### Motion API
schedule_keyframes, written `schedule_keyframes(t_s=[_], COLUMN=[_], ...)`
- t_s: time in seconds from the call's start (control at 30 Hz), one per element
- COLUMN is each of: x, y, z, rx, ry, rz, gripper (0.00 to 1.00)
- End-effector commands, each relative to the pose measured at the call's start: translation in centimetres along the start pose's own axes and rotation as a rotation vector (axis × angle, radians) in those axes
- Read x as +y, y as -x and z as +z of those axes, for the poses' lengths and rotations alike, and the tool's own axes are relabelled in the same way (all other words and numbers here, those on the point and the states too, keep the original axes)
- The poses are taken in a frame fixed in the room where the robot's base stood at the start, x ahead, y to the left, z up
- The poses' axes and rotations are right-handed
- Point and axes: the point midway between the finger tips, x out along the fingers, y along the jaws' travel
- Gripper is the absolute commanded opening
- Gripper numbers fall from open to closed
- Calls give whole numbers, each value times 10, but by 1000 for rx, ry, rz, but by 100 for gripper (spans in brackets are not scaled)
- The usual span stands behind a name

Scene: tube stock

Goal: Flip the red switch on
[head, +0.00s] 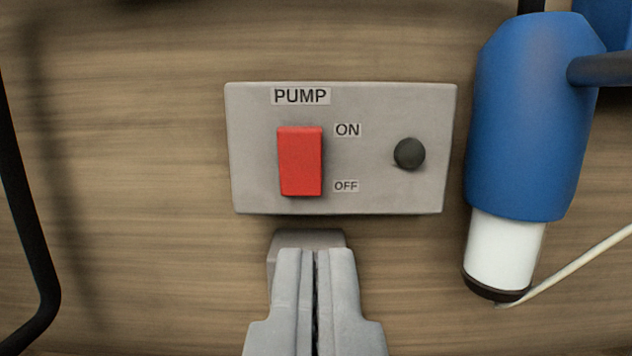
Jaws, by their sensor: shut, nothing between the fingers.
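The red switch (300,162) is a rectangular rocker on a grey panel (375,103) labelled PUMP, near the middle of the head view. ON is printed beside its upper end and OFF beside its lower end. I cannot tell for sure which end is pressed in. A dark round lamp or knob (409,154) sits to the right of the labels. My gripper (314,252) is shut and empty. Its tips show just below the panel's lower edge, under the switch, apart from the switch in the picture.
A blue cylinder with a white lower end (530,120) stands close to the panel's right side, with a pale cable (570,272) at its base. A black bent tube (25,200) runs down the left edge. The wood-grained surface (140,180) left of the panel is clear.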

Motion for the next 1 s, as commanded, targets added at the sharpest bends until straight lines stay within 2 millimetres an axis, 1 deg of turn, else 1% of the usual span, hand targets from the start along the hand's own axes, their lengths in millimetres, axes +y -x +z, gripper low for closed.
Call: schedule_keyframes(t_s=[0.17,0.8,1.0], x=[0,0,0], y=[-17,-108,-128], z=[1,1,1], rx=[-2,-2,-1], ry=[1,0,0], rz=[0,0,0], gripper=[0,0,0])
